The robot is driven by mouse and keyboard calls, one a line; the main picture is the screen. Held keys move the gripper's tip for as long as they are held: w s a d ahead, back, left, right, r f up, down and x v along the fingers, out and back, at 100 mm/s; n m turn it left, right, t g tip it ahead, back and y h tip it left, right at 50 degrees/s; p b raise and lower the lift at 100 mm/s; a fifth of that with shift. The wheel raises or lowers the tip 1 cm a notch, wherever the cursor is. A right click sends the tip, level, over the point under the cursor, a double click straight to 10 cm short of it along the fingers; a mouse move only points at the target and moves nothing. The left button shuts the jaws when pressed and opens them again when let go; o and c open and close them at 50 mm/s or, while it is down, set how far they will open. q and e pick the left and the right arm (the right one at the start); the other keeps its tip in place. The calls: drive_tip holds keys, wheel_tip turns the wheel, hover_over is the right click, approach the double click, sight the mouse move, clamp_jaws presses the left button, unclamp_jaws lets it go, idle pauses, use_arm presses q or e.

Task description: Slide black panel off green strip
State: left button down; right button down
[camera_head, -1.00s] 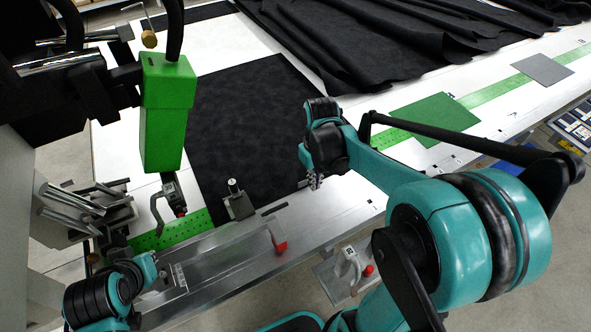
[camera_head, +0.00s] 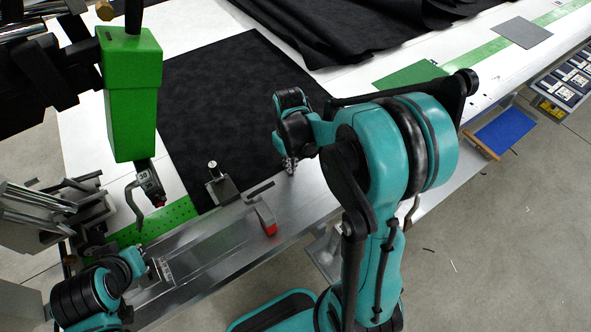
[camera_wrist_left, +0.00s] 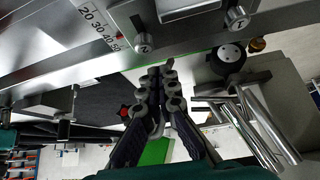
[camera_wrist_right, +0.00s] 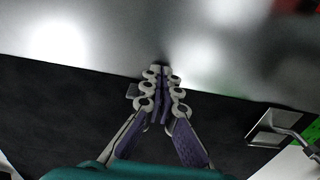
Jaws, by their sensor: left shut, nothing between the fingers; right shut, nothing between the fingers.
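The black panel (camera_head: 225,95) lies flat on the white table. Its near edge reaches the metal rail, and it covers part of the line of the perforated green strip (camera_head: 168,221), which shows at its left. My right gripper (camera_head: 290,165) is shut and empty at the panel's near right corner. In the right wrist view its closed fingertips (camera_wrist_right: 163,75) are at the panel's (camera_wrist_right: 50,110) edge beside shiny metal; contact cannot be told. My left gripper (camera_head: 152,264) is shut and empty by the metal rail, left of the panel. The left wrist view shows its closed fingertips (camera_wrist_left: 160,75).
A green welder head (camera_head: 131,95) hangs left of the panel. A metal clamp block (camera_head: 221,186) stands at the panel's near edge, and a red-tipped piece (camera_head: 266,216) on the rail. A green sheet (camera_head: 410,76), a grey sheet (camera_head: 523,32) and crumpled black fabric (camera_head: 330,30) lie beyond.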

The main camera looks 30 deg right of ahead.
sight(261, 134)
drive_tip(key=shift+w, duration=0.35)
use_arm(q)
drive_tip(key=shift+r, duration=0.25)
use_arm(e)
drive_tip(key=w, duration=0.6)
drive_tip(key=w+a, duration=0.1)
drive_tip(key=w, duration=1.1)
drive_tip(key=shift+a, duration=0.25)
drive_tip(key=shift+s, duration=0.1)
